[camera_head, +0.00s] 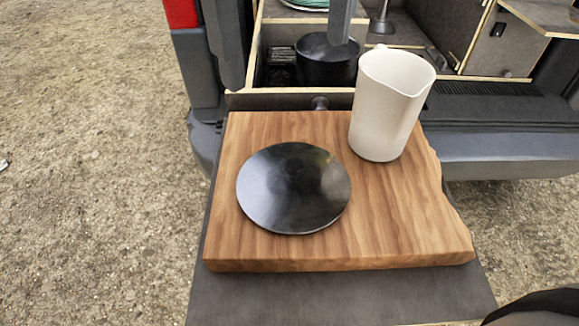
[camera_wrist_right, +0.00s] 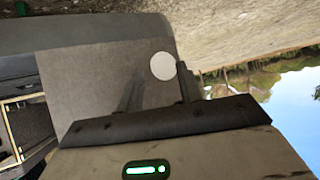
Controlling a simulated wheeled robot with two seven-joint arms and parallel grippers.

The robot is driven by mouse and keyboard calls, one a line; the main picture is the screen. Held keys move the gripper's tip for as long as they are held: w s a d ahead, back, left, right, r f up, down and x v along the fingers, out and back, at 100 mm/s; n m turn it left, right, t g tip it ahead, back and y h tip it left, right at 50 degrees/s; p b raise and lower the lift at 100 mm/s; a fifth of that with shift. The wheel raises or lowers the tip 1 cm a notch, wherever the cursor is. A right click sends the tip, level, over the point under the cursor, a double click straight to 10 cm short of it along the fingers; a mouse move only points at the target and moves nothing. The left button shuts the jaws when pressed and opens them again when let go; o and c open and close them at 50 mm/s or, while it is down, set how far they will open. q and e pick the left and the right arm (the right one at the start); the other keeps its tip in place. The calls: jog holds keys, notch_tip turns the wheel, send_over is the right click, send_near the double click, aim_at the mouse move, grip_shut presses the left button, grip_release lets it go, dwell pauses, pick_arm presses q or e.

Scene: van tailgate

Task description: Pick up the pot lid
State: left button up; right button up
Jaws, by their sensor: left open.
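The pot lid (camera_head: 293,188) is a dark, shiny round disc lying on the wooden board (camera_head: 400,225), left of the white jug. A faint darker spot shows near its middle; I cannot make out a handle. My left gripper (camera_head: 286,66) shows as two dark fingers coming down from the top edge, wide apart. It is open and empty, beyond the lid in the picture and apart from it. In the right wrist view my right gripper (camera_wrist_right: 158,66) has its two dark fingers apart, with nothing seen held. The lid is not recognisable there.
The white jug (camera_head: 385,110) stands at the board's back right. A dark pot (camera_head: 326,68) sits in a drawer compartment behind the board. The grey shelf (camera_head: 330,298) shows along the front. The right wrist view shows a white disc (camera_wrist_right: 163,66) on a grey surface.

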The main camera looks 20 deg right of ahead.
pick_arm(q)
send_over(293, 165)
jog(key=f, duration=0.6)
jog(key=w+f, duration=0.1)
jog(key=f, duration=0.2)
jog(key=shift+f, duration=0.4)
jog(key=shift+s+d+f+p, duration=0.15)
jog(key=shift+f+p, duration=0.15)
jog(key=shift+f, duration=0.6)
jog(key=shift+s+a+f+p, duration=0.1)
jog(key=shift+f+p, duration=0.15)
jog(key=shift+f, duration=0.6)
jog(key=shift+s+d+f+p, duration=0.15)
jog(key=shift+f+p, duration=0.15)
jog(key=shift+f, duration=0.6)
jog(key=shift+a, duration=0.15)
jog(key=c, duration=1.8)
jog(key=shift+s+f, duration=0.1)
grip_shut()
